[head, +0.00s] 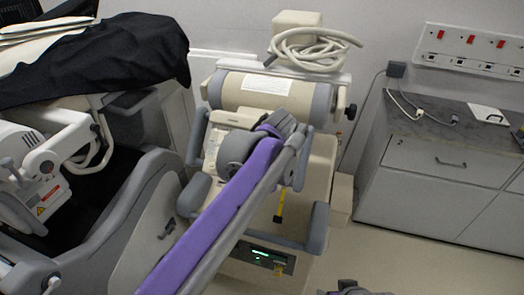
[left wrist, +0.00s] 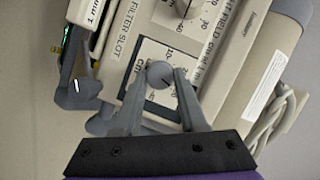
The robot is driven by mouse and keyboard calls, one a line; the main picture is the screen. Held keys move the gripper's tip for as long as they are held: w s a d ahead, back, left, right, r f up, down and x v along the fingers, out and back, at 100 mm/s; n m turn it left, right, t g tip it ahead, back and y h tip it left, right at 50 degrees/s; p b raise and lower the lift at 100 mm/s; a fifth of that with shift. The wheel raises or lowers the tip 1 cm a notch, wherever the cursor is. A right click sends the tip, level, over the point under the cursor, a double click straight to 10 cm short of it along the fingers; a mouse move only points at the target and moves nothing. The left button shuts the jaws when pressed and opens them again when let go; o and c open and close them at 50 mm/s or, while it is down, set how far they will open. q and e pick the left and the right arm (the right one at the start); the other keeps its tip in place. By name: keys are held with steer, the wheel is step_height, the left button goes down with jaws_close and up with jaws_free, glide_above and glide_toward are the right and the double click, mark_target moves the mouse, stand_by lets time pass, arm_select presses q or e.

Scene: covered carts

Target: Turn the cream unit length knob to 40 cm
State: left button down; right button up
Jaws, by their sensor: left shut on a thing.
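The cream unit (head: 235,118) shows in the head view with my purple left arm reaching over it. In the left wrist view its face (left wrist: 205,45) carries printed dials and the words "FILTER SLOT". My left gripper (left wrist: 160,78) is shut on the round grey knob (left wrist: 158,72), with one finger on each side. A dark pointer line shows on the knob, but the value it marks is too small to read surely. A second dial (left wrist: 186,8) sits above it, cut by the frame. In the head view my wrist hides the knob and fingertips. My right gripper is not clearly seen.
A cream cylinder (head: 245,92) with a coiled pale hose (head: 310,50) lies behind the unit. Grey handles flank the unit. A black-draped cart (head: 110,60) stands at left and a grey cabinet (head: 425,185) at right, with open floor before it.

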arm_select(q)
steer(key=m+t, duration=0.1)
steer(key=m, duration=0.2)
steer(key=shift+s+f, duration=0.1)
steer(key=m, duration=0.2)
steer(key=m+t, duration=0.1)
steer(key=m, duration=0.1)
steer(key=shift+s+f+t+b, duration=0.1)
steer(key=shift+f+t+b, duration=0.05)
steer(key=shift+t+b, duration=0.15)
steer(key=m+t+h, duration=0.1)
steer(key=m, duration=0.2)
steer(key=shift+s+a+f+m+b, duration=0.1)
steer(key=shift+m+b, duration=0.2)
steer(key=shift+m, duration=0.1)
steer(key=shift+a+m+t+h+b, duration=0.1)
steer(key=shift+m+t+h+b, duration=0.4)
steer(key=shift+m, duration=1.5)
steer(key=shift+c, duration=2.3)
jaws_free()
